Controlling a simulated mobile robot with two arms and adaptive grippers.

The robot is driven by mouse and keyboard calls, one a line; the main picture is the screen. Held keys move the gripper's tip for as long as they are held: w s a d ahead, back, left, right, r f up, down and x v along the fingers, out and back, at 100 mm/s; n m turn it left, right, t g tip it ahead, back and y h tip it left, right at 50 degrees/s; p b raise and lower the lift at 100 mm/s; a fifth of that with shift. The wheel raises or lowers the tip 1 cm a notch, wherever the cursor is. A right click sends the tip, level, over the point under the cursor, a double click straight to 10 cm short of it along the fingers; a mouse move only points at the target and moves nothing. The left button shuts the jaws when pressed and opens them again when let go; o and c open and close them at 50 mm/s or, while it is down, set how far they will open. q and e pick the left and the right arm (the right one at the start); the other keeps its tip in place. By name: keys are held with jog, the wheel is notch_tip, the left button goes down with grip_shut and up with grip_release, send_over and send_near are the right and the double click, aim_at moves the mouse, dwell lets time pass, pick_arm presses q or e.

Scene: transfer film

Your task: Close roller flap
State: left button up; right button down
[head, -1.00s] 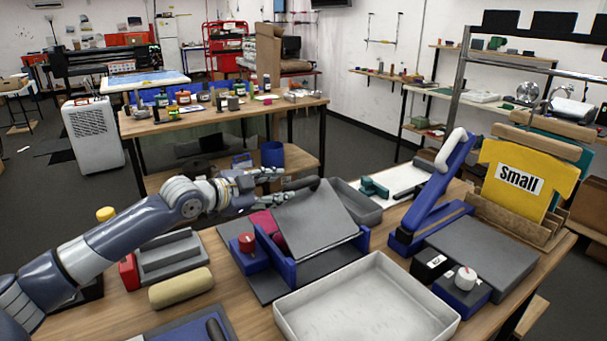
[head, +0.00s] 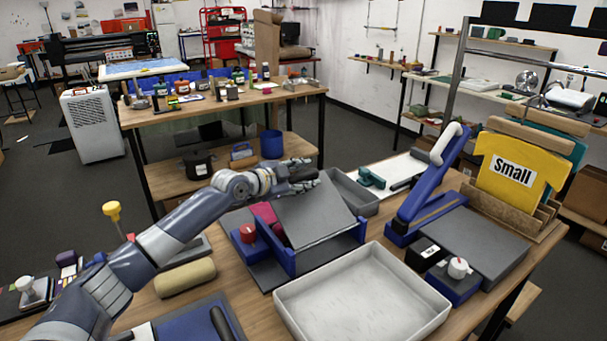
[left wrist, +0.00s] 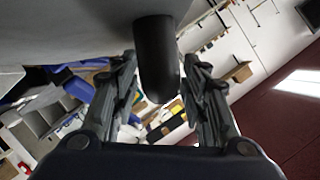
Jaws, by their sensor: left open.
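The roller flap (head: 312,212) is a grey plate standing tilted up on a blue-sided base (head: 293,262) with a red-knobbed blue block (head: 247,240) at its left. My left gripper (head: 303,172) is at the flap's upper edge, on its far side. In the left wrist view a black rounded handle (left wrist: 156,60) hangs from the grey flap (left wrist: 70,25), between the two spread fingers of my left gripper (left wrist: 160,75). The gripper is open, with gaps visible beside the handle. My right gripper is not in view.
A pale empty tray (head: 362,300) lies in front of the flap. A blue press with a raised arm (head: 430,185) stands to the right. A beige roll (head: 184,278) lies to the left. A grey bin (head: 355,192) is just behind the flap.

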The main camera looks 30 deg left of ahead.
pick_arm(q)
jog(key=shift+w, duration=0.1)
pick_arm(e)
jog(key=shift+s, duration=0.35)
pick_arm(q)
jog(key=c, duration=0.9)
grip_shut()
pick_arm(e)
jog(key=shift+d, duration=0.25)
pick_arm(q)
jog(key=shift+f, duration=0.1)
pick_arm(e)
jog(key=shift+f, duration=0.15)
